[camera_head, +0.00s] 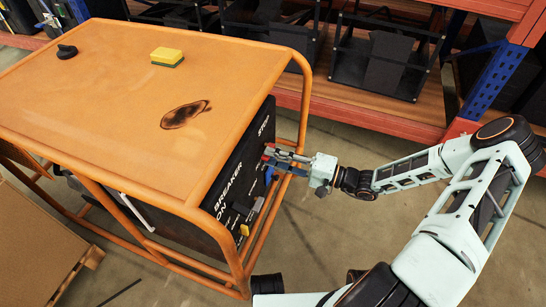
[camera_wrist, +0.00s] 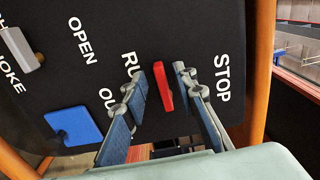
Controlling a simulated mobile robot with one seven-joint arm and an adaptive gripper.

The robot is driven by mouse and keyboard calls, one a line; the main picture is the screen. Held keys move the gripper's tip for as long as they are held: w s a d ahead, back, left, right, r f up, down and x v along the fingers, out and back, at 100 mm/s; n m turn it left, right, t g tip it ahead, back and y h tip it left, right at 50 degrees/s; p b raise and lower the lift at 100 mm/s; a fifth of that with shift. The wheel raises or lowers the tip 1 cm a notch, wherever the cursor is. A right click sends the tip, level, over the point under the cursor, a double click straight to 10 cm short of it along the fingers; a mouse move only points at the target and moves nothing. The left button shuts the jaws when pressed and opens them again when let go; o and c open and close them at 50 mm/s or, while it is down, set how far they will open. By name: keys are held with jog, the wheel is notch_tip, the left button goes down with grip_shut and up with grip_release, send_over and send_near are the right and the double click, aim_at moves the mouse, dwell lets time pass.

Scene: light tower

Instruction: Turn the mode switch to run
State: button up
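The mode switch (camera_wrist: 163,86) is a red bar-shaped handle on the black panel (camera_wrist: 105,60), between the labels RUN and STOP in the wrist view. Its long side runs nearly up and down the picture, slightly tilted. My gripper (camera_wrist: 160,82) has one finger on each side of the red handle, with a narrow gap showing on both sides. It is open, and part of the RUN label is hidden behind the left finger. In the head view my gripper (camera_head: 273,160) reaches the panel's right end, inside the orange frame.
A blue square (camera_wrist: 73,125) and a grey handle (camera_wrist: 20,48) near CHOKE are on the same panel. Orange frame tubes (camera_head: 300,105) pass close to my gripper. A yellow-green sponge (camera_head: 167,57) and a black knob-like object (camera_head: 67,51) lie on the orange top (camera_head: 110,100).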

jog(key=v, duration=1.1)
jog(key=shift+d, duration=0.25)
